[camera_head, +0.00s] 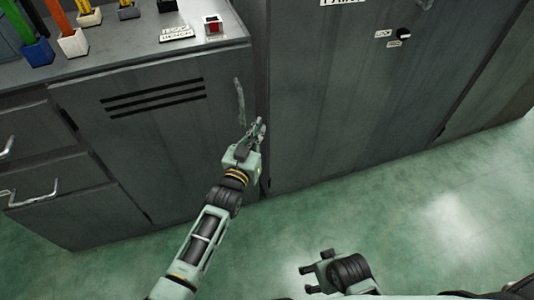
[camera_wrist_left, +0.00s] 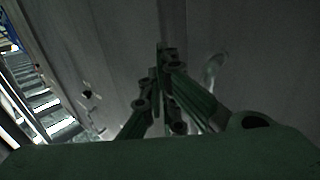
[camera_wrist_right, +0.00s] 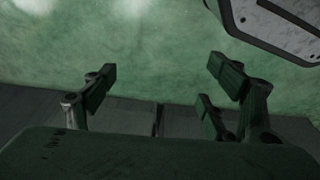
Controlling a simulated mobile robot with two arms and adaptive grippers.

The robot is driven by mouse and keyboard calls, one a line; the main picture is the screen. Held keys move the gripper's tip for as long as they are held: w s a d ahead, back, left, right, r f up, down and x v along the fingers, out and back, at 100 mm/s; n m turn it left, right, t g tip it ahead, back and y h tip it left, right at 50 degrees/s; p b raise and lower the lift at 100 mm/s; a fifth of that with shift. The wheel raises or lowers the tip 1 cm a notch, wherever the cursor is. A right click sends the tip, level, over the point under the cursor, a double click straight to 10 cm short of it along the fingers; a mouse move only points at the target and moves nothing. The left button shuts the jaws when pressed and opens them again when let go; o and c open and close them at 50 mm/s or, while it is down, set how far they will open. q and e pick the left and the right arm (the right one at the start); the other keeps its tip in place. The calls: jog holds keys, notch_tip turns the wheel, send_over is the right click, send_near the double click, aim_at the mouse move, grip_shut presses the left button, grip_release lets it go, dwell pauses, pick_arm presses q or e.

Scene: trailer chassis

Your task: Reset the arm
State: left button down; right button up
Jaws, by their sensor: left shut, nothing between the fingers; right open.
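My left arm reaches up across the middle of the head view. Its gripper (camera_head: 258,128) is in front of the grey cabinet, close to the cabinet's right edge and a vertical handle (camera_head: 239,102). In the left wrist view the left gripper's fingers (camera_wrist_left: 163,62) are together with nothing between them. I cannot tell whether they touch the cabinet. My right gripper (camera_head: 306,280) is low in the head view, above the green floor. In the right wrist view its fingers (camera_wrist_right: 160,85) are wide apart and empty.
The grey cabinet (camera_head: 150,150) has a vent and drawers with handles at left. On its top are a red button box (camera_head: 213,26), a small sign (camera_head: 177,33) and coloured holders. A tall grey cabinet (camera_head: 350,90) stands to the right. The green floor (camera_head: 430,220) is clear.

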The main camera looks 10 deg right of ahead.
pick_arm(q)
jog(key=s+d+p, duration=0.1)
jog(key=s, duration=0.6)
jog(key=shift+s+d+f, duration=0.15)
jog(key=shift+d+f, duration=0.1)
jog(key=shift+d, duration=0.1)
pick_arm(e)
jog(key=f, duration=0.1)
jog(key=s+f, duration=0.1)
jog(key=f, duration=0.2)
jog(key=shift+s+d+f, duration=0.1)
jog(key=shift+s+f, duration=0.15)
jog(key=shift+f, duration=0.1)
